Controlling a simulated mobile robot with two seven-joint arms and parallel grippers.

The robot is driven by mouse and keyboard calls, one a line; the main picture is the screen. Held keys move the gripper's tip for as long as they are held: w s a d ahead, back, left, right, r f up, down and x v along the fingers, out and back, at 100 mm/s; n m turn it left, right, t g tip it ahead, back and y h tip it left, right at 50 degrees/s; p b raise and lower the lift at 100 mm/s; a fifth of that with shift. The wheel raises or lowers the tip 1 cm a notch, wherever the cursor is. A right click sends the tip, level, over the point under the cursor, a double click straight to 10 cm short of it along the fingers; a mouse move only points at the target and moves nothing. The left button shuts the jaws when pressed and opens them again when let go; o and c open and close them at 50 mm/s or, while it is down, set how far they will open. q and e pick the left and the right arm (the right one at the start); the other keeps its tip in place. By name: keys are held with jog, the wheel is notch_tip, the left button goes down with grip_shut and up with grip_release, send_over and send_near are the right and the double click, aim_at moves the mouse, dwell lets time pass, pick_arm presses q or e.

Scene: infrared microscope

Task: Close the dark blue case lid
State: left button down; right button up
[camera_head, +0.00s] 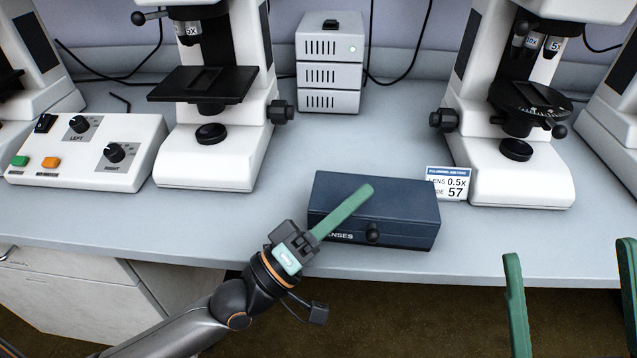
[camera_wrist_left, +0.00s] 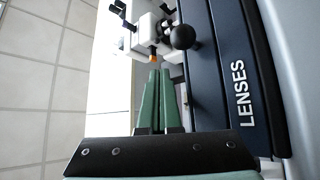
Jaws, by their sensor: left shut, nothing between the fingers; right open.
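The dark blue case (camera_head: 405,222) sits near the table's front edge, with "LENSES" and a round black knob (camera_head: 373,233) on its front. Its lid (camera_head: 400,192) looks flat and down on the body; I see no open gap in the head view. My left gripper (camera_head: 366,190) is shut and empty. Its green fingers cross in front of the case's left part and over its top in the head view. In the left wrist view the shut fingers (camera_wrist_left: 159,74) lie beside the case front (camera_wrist_left: 215,75); contact is unclear. My right gripper (camera_head: 568,250) is open and empty, right of the case.
A white microscope (camera_head: 215,150) stands behind left and another (camera_head: 510,180) behind right. A small sign (camera_head: 447,183) stands at the case's right rear. A control box (camera_head: 90,150) is at left, a grey-white drawer unit (camera_head: 330,65) at the back. Table between them is clear.

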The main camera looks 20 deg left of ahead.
pick_arm(q)
jog(key=v, duration=1.2)
jog(key=shift+s+a, duration=0.15)
jog(key=shift+f, duration=0.1)
